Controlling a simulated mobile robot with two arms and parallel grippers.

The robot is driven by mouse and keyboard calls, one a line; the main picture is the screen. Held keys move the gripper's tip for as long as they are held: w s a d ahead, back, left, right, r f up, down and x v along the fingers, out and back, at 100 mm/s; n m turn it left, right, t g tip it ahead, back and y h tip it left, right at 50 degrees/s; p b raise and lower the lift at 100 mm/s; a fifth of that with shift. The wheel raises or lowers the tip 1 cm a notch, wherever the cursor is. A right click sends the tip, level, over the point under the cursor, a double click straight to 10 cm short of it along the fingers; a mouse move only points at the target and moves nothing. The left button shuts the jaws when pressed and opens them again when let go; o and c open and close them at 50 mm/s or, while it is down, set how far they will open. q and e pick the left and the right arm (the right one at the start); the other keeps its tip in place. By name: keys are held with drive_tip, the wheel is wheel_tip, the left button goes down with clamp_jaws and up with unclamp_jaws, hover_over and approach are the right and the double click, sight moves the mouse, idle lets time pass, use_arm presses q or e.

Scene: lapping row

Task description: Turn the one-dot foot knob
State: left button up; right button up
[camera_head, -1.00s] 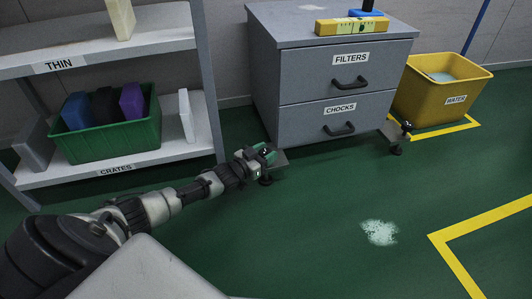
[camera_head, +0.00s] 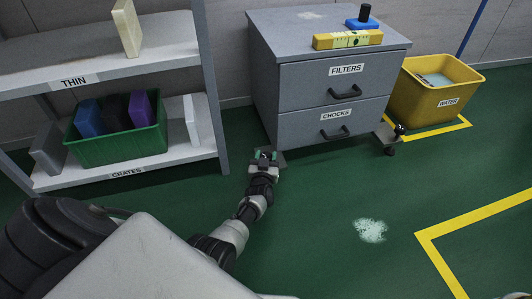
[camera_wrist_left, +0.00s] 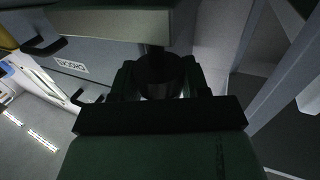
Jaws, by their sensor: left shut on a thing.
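The grey drawer cabinet (camera_head: 264,82) stands on the green floor with a foot bracket at each visible front corner. My left gripper (camera_head: 265,156) is at the front left corner, low to the floor. In the left wrist view its two fingers (camera_wrist_left: 163,88) are shut around a dark round foot knob (camera_wrist_left: 164,72) below the cabinet's bracket. In the head view the gripper mostly hides this knob. Another dark foot knob (camera_head: 400,129) is at the right corner, free. I cannot make out dots on either knob. My right gripper is not in view.
A yellow level (camera_head: 348,40) and a blue block with a black top (camera_head: 363,21) lie on the cabinet. A shelf (camera_head: 190,160) with a green crate (camera_head: 118,147) stands left. A yellow water bin (camera_head: 440,92) stands right. A pale floor patch (camera_head: 370,231) lies in front.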

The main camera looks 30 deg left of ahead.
use_arm(q)
drive_tip(key=shift+d+f+n+g+y, duration=0.15)
drive_tip(key=shift+n+g+y, duration=0.55)
drive_tip(key=shift+n+y, duration=0.4)
drive_tip(key=n+g+y+b, duration=0.2)
drive_tip(key=g+y, duration=0.1)
drive_tip(key=shift+w+f, duration=0.1)
drive_tip(key=n+g+y+b, duration=0.2)
drive_tip(key=g+b, duration=0.1)
drive_tip(key=n+g+y+b, duration=0.1)
drive_tip(key=n+g+b, duration=0.1)
drive_tip(key=g, duration=0.1)
drive_tip(key=shift+n+y+b, duration=0.4)
drive_tip(key=shift+r+n+g+b, duration=0.3)
drive_tip(key=shift+n+g+b, duration=0.45)
drive_tip(key=shift+g, duration=0.35)
drive_tip(key=shift+a, duration=0.2)
drive_tip(key=o, duration=0.9)
drive_tip(key=shift+d, duration=0.1)
